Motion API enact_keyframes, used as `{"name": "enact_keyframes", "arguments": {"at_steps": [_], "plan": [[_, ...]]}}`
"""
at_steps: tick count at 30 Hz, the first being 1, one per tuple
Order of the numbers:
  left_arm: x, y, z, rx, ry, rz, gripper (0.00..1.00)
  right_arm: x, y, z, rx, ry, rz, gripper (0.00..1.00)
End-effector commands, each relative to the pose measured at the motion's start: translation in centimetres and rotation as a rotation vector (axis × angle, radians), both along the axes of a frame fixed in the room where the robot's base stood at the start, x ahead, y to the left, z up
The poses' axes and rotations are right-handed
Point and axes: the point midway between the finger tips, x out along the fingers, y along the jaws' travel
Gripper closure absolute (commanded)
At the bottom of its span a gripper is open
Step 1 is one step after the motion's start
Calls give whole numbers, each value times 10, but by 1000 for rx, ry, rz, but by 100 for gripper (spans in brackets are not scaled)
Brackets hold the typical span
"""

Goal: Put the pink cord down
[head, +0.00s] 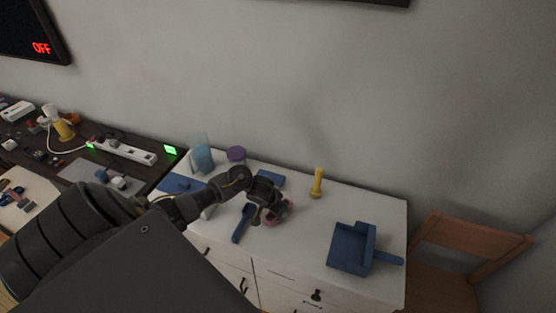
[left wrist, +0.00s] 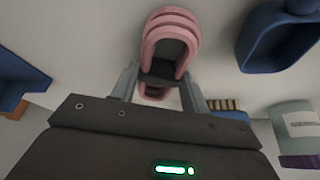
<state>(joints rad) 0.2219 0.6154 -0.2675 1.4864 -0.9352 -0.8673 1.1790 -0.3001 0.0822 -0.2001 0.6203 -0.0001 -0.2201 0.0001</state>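The pink cord (head: 287,209) is a coiled bundle at the end of my left arm, over the middle of the white cabinet top. The left gripper (head: 268,211) partly covers it in the head view. In the left wrist view the looped pink cord (left wrist: 170,24) lies between the two grey fingertips (left wrist: 163,82), which appear to close on its sides around a dark middle part. I cannot tell whether the cord touches the cabinet top. My right gripper is not in view.
On the white cabinet (head: 300,240) stand a blue dustpan (head: 350,250) at right, a yellow object (head: 317,184), a blue brush-like tool (head: 242,223), a purple-topped item (head: 236,154) and a light-blue container (head: 201,156). A dark desk with a power strip (head: 124,151) adjoins at left. A wooden chair (head: 470,245) stands at right.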

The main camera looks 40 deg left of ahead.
Motion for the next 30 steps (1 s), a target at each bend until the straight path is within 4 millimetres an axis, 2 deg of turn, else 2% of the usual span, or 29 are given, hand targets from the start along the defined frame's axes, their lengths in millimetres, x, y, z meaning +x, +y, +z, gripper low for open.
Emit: {"name": "enact_keyframes", "arguments": {"at_steps": [1,6,13,17,22,30], "plan": [[0,0,0,0,0,0,63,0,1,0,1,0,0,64],[0,0,0,0,0,0,82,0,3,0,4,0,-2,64],[0,0,2,0,0,0,82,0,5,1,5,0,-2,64],[1,0,11,0,-2,1,82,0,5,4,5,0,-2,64],[1,1,37,1,-5,0,82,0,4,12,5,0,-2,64],[-47,-36,104,1,-2,-7,82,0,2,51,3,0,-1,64]]}}
